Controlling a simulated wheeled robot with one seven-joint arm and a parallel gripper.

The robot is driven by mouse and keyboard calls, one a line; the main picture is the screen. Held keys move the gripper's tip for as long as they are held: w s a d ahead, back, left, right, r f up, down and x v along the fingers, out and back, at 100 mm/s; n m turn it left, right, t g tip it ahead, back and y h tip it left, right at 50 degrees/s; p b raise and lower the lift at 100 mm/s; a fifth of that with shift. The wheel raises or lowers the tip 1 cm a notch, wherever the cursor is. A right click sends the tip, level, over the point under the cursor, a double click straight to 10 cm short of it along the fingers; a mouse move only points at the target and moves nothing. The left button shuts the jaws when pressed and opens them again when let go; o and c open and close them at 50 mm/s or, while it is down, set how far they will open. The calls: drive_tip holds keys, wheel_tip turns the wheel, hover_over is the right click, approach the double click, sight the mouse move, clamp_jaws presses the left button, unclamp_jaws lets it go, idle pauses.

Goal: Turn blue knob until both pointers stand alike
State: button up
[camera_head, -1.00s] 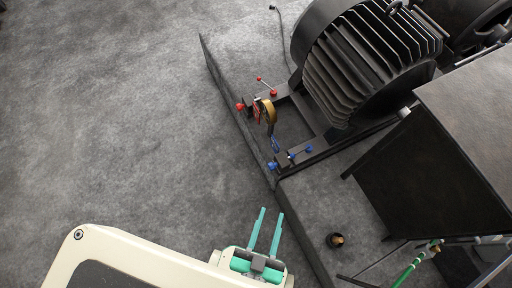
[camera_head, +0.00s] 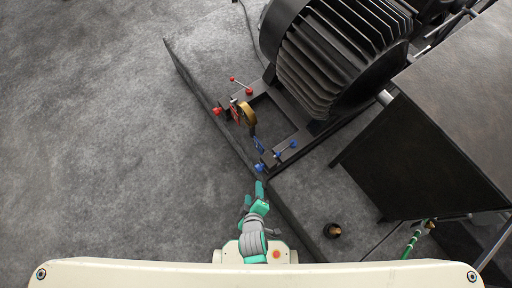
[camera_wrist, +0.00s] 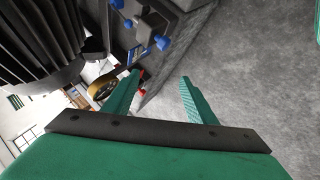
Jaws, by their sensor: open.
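A blue knob (camera_head: 259,168) sits at the near corner of the dynamo's dark frame, and it also shows in the wrist view (camera_wrist: 162,43). Near it are a blue pointer-like piece (camera_head: 259,145) and a small bar with blue ends (camera_head: 285,149). A red pointer-like piece (camera_head: 235,113) stands beside a brass ring (camera_head: 248,115), farther along the frame. The exact pointer angles are too small to read. My gripper (camera_head: 259,188) is just below the blue knob in the head view. In the wrist view my gripper (camera_wrist: 160,78) is open, with nothing between its fingers.
A red knob (camera_head: 216,111) and a red-ended bar (camera_head: 240,86) are at the frame's far end. The finned black dynamo (camera_head: 335,55) rises behind. A dark panelled box (camera_head: 420,150) stands right. A small brass-topped item (camera_head: 332,230) lies on the plinth. Left floor is clear.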

drive_tip(key=w+f+n+g+h, duration=0.2)
drive_tip(key=w+f+n+g, duration=0.2)
drive_tip(key=w+f+n, duration=0.4)
drive_tip(key=n+g+h, duration=0.3)
drive_tip(key=n+g, duration=0.1)
drive_tip(key=n, duration=0.2)
approach(256, 168)
drive_tip(key=x, duration=1)
drive_tip(key=shift+f, duration=0.15)
drive_tip(key=c, duration=1)
drive_tip(key=shift+c, duration=0.2)
drive_tip(key=shift+d, duration=0.1)
